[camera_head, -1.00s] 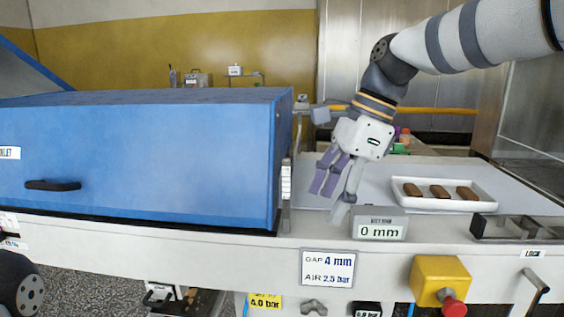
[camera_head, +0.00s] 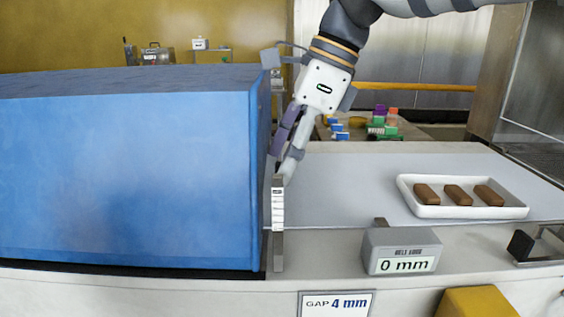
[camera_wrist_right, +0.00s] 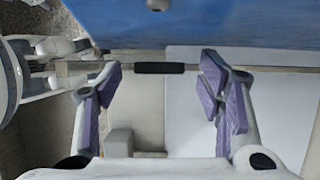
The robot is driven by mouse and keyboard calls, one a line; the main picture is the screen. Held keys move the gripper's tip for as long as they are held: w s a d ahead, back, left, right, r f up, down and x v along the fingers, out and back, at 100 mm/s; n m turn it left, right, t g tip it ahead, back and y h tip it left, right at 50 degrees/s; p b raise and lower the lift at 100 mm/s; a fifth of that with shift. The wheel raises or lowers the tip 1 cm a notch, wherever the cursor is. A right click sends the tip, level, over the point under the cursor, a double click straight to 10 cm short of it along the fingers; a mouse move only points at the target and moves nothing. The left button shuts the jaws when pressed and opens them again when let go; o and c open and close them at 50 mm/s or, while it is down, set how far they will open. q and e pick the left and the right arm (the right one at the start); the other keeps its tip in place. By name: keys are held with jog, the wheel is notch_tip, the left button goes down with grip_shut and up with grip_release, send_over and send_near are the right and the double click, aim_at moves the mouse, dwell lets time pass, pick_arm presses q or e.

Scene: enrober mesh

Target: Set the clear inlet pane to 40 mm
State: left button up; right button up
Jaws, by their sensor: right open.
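The clear inlet pane itself is hard to make out at the right end of the blue housing (camera_head: 125,180). An upright strip with a marked white scale (camera_head: 278,210) stands at that end. In the right wrist view a thin bar with a black grip (camera_wrist_right: 175,68) crosses between my fingers; I cannot tell for sure that it belongs to the pane. My right gripper (camera_head: 286,160) points down beside the housing end, just above the scale strip. Its purple-padded fingers (camera_wrist_right: 161,76) are apart, one on each side of the black grip. My left gripper is not in view.
A grey display box (camera_head: 402,251) on the front rail reads 0 mm. A white tray (camera_head: 425,211) with brown bars lies on the pale belt (camera_head: 350,180), which is otherwise mostly clear. A yellow block (camera_head: 480,303) is at the front.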

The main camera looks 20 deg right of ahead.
jog(key=shift+a+f, duration=0.3)
jog(key=shift+f, duration=0.35)
jog(key=shift+c, duration=0.6)
grip_shut()
jog(key=shift+r, duration=1.9)
jog(key=shift+w, duration=0.1)
jog(key=shift+o, duration=0.3)
grip_release()
jog(key=shift+o, duration=0.3)
